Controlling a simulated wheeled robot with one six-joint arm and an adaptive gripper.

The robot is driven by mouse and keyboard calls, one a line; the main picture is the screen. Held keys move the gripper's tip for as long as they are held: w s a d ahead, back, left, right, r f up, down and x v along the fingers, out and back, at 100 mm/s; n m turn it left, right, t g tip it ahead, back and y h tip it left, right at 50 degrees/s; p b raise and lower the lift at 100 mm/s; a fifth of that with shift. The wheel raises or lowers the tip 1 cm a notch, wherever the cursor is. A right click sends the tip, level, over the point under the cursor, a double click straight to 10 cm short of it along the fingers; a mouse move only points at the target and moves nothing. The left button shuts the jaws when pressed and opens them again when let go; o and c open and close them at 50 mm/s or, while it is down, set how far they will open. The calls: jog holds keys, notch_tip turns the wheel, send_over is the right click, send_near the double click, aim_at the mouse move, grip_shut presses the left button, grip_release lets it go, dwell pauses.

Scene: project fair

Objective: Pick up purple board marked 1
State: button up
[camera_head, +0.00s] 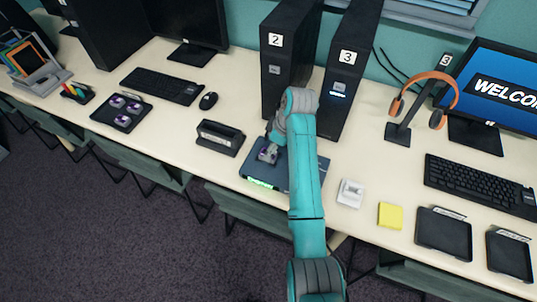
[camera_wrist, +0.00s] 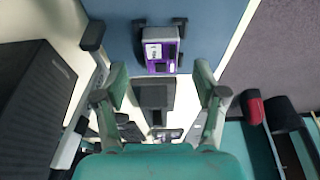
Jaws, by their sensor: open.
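A small purple board (camera_wrist: 160,66) with white and dark parts lies on a blue pad (camera_wrist: 215,25) in the wrist view. I cannot read a number on it. It also shows in the head view (camera_head: 267,154), partly hidden by my gripper, on the dark blue pad (camera_head: 251,172) with a green lit front edge. My gripper (camera_wrist: 161,76) is open, with one finger on each side below the board in the wrist view. In the head view my gripper (camera_head: 273,140) is just over the board. Whether the fingers touch it I cannot tell.
Towers marked 2 (camera_head: 276,72) and 3 (camera_head: 347,75) stand behind the pad. A black holder (camera_head: 219,137) stands to its left, a white block (camera_head: 350,193) and yellow notes (camera_head: 390,215) to its right. A tray (camera_head: 121,112) with purple items lies further left.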

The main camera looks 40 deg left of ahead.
jog(key=shift+x, duration=1.9)
jog(key=c, duration=1.2)
